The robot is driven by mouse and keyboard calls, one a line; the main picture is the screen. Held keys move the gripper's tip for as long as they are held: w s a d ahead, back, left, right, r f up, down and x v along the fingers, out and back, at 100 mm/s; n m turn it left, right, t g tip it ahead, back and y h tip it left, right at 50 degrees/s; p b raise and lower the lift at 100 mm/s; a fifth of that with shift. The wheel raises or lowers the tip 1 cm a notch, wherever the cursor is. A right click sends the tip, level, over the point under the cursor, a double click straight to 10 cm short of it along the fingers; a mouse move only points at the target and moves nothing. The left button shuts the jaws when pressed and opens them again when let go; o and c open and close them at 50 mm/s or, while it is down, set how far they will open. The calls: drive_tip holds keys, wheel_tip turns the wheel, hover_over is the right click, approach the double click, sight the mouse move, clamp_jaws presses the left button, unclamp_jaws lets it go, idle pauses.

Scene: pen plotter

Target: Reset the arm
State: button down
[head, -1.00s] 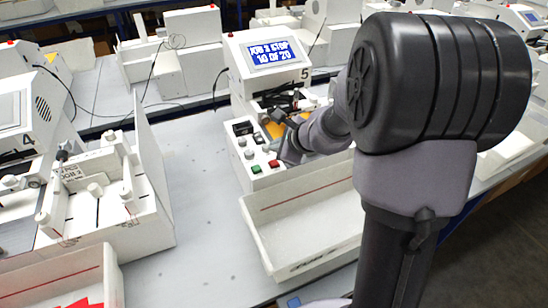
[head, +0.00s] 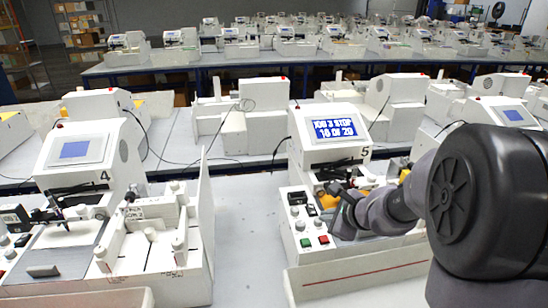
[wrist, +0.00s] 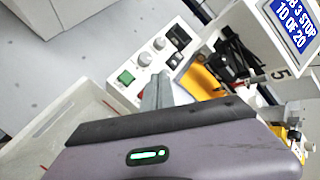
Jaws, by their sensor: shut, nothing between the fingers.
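My gripper (head: 338,217) hangs over the front control panel of pen plotter 5 (head: 330,152), beside its buttons. It also shows in the wrist view (wrist: 158,92), its fingers together with nothing between them. My dark arm reaches in from the right and covers the right part of the machine. The plotter's blue screen (head: 337,128) is lit and reads a job line with STOP and 10 of 20. On the panel are a green button (wrist: 125,77), a red button (head: 323,240) and several white knobs.
A white bin (head: 305,282) with a red line stands in front of plotter 5, below my arm. Plotter 4 (head: 82,150) stands to the left with a white fixture beside it. Grey table surface (head: 245,215) between them is clear. More machines stand in rows behind.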

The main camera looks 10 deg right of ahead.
drive_tip(key=s+a+r+n+y+b, duration=0.1)
drive_tip(key=s+a+r+n, duration=0.2)
drive_tip(key=a, duration=0.2)
drive_tip(key=s+a+r+n+y, duration=0.1)
drive_tip(key=s+a+r+n, duration=0.2)
drive_tip(key=a, duration=0.1)
drive_tip(key=s+a+r+n+g+b, duration=0.2)
drive_tip(key=s+a+n, duration=0.55)
drive_tip(key=s, duration=0.45)
drive_tip(key=s+d+f+n+g+h, duration=0.1)
drive_tip(key=s+d+f+n+h, duration=0.1)
drive_tip(key=s+n, duration=0.4)
drive_tip(key=s, duration=0.4)
drive_tip(key=shift+b, duration=0.35)
